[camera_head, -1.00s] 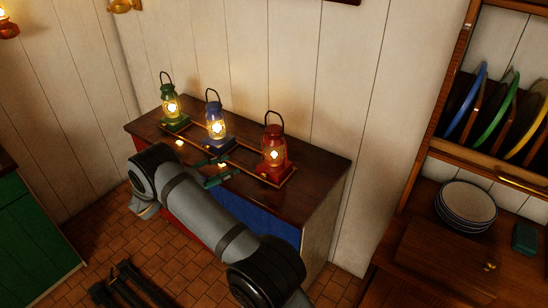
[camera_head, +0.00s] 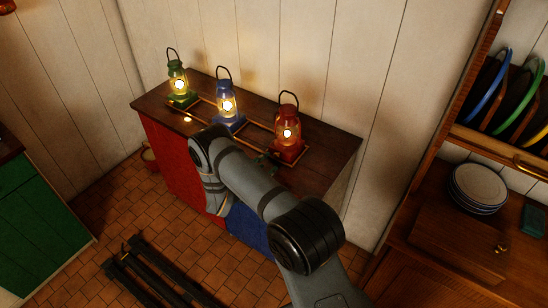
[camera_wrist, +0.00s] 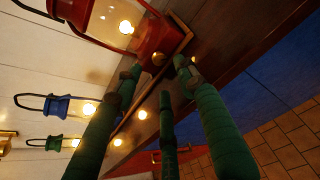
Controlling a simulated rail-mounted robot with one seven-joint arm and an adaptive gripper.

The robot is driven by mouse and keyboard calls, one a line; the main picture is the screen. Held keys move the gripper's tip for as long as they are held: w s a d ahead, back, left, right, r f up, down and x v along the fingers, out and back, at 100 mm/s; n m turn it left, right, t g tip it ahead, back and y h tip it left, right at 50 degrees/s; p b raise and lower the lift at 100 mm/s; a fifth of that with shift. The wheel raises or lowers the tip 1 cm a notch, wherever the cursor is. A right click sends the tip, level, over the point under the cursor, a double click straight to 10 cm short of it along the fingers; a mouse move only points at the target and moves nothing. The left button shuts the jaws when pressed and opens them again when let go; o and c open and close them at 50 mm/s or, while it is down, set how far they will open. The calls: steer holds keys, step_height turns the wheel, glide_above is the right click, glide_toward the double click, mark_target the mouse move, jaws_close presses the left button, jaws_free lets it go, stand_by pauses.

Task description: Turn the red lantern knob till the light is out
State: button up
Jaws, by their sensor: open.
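The red lantern (camera_head: 289,147) stands lit at the right end of the row on the dark wooden cabinet top. In the wrist view its red base (camera_wrist: 163,34) is at the top, with a small round brass-coloured knob (camera_wrist: 158,59) on the side facing me. My gripper (camera_wrist: 157,68) has green-wrapped fingers spread apart. The knob shows between their tips, and I cannot tell if any finger touches it. In the head view my gripper (camera_head: 267,162) is small beside the red lantern's base, partly hidden by my arm.
A lit blue lantern (camera_head: 227,116) and a lit green lantern (camera_head: 179,95) stand to the left on the same cabinet (camera_head: 335,143). The plank wall is close behind. A dresser with stacked plates (camera_head: 479,188) is at right.

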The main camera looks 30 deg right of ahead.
mark_target(276, 157)
steer(key=x, duration=0.7)
steer(key=shift+p, duration=0.4)
steer(key=shift+c, duration=0.9)
steer(key=c, duration=0.8)
jaws_close()
